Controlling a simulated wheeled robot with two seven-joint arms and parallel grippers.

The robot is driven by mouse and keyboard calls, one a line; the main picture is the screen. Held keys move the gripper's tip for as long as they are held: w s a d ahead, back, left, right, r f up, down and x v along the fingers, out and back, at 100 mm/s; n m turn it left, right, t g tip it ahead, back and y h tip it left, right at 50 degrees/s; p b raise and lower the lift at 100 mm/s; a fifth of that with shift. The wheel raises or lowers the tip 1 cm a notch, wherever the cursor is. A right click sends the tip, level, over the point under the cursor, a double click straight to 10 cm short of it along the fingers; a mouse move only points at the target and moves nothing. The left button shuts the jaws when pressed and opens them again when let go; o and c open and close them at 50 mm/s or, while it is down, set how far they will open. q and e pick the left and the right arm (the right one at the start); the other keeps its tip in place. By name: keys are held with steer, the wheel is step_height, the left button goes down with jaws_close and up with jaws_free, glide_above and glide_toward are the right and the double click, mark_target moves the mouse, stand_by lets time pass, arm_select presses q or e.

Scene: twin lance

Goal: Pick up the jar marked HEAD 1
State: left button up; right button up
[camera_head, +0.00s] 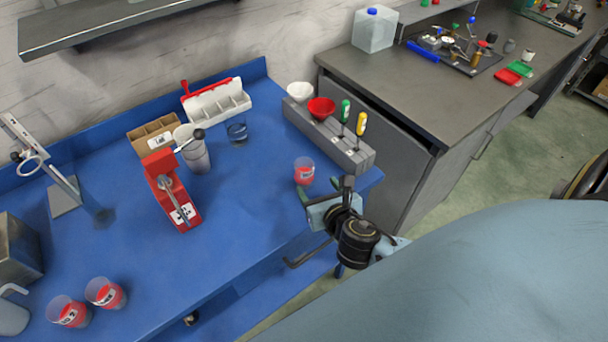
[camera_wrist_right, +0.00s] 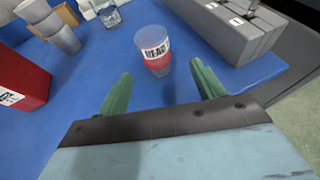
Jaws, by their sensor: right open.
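A clear jar (camera_head: 304,172) with red contents stands upright near the right end of the blue table. In the right wrist view this jar (camera_wrist_right: 153,50) shows a white label reading "HEAD"; the number cannot be read. My right gripper (camera_head: 318,231) is at the table's front edge, just in front of the jar. In the right wrist view its open green fingers (camera_wrist_right: 160,80) point toward the jar, which stands just beyond the fingertips, apart from them. Two similar jars, one (camera_head: 68,311) and another (camera_head: 105,293), stand at the table's lower left. My left gripper is not in view.
A grey block (camera_head: 335,140) holding funnels and tools stands behind the jar. A red device (camera_head: 172,190), a grey cup (camera_head: 192,150) and a clear glass (camera_head: 237,130) stand to the left. The blue table (camera_head: 240,210) is bare between the red device and the jar.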

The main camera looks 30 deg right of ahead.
mark_target(307, 176)
steer(key=x, duration=0.7)
steer(key=b+x, duration=0.1)
steer(key=x, duration=0.1)
steer(key=shift+w+a+r, duration=0.15)
steer(key=shift+w+a, duration=0.1)
steer(key=shift+a, duration=0.05)
steer(key=c, duration=1)
steer(key=shift+c, duration=0.2)
